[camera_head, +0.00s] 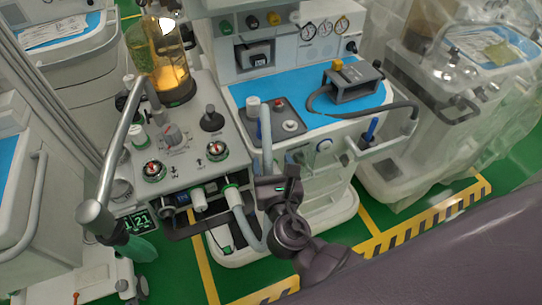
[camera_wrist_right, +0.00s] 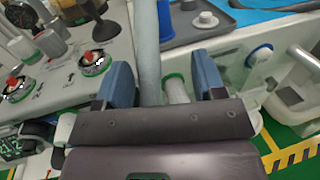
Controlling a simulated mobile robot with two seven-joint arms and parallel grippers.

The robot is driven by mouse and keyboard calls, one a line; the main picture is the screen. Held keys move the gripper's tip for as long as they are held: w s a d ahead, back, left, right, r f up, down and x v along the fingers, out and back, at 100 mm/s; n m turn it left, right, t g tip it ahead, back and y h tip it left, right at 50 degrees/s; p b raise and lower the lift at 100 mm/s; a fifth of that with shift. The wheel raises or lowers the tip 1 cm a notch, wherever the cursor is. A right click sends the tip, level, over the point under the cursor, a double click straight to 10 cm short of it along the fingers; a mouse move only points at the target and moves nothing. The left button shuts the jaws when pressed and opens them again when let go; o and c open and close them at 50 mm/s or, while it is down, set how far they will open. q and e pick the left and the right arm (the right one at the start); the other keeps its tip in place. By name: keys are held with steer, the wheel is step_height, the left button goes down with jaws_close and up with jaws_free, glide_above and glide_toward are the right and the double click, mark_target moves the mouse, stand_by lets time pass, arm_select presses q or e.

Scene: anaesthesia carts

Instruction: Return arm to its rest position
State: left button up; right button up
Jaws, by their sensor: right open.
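My right arm comes up from the bottom of the head view, with its dark gripper (camera_head: 282,170) in front of the middle anaesthesia cart. In the right wrist view the two blue-padded fingers (camera_wrist_right: 162,82) stand wide apart. A light grey hose (camera_wrist_right: 148,45) runs upright through the gap seen between them. It also shows in the head view (camera_head: 266,130), just above the gripper. I cannot tell whether it lies between the fingers or beyond them. The fingers do not close on it. My left gripper is not in view.
The middle cart has a blue worktop (camera_head: 300,92) with a grey device (camera_head: 352,84). A knob panel (camera_head: 190,145), a curved metal pipe (camera_head: 122,135) and a green bag (camera_head: 137,248) are at left. A plastic-covered cart (camera_head: 440,120) stands at right. Green floor (camera_head: 375,190) shows between carts.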

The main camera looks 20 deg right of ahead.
stand_by(0.5)
steer(key=s+d+f+m+g+y, duration=0.1)
steer(key=s+d+f+m+g, duration=0.2)
steer(key=m, duration=1.3)
steer(key=s+d+f+m+g+y, duration=0.2)
steer(key=s+d+f+m, duration=0.7)
steer(key=m, duration=0.7)
steer(key=s+f+g, duration=0.1)
steer(key=s+f, duration=0.2)
steer(key=shift+d+f+m+g, duration=0.15)
steer(key=shift+d+m+g, duration=0.15)
steer(key=shift+m, duration=0.1)
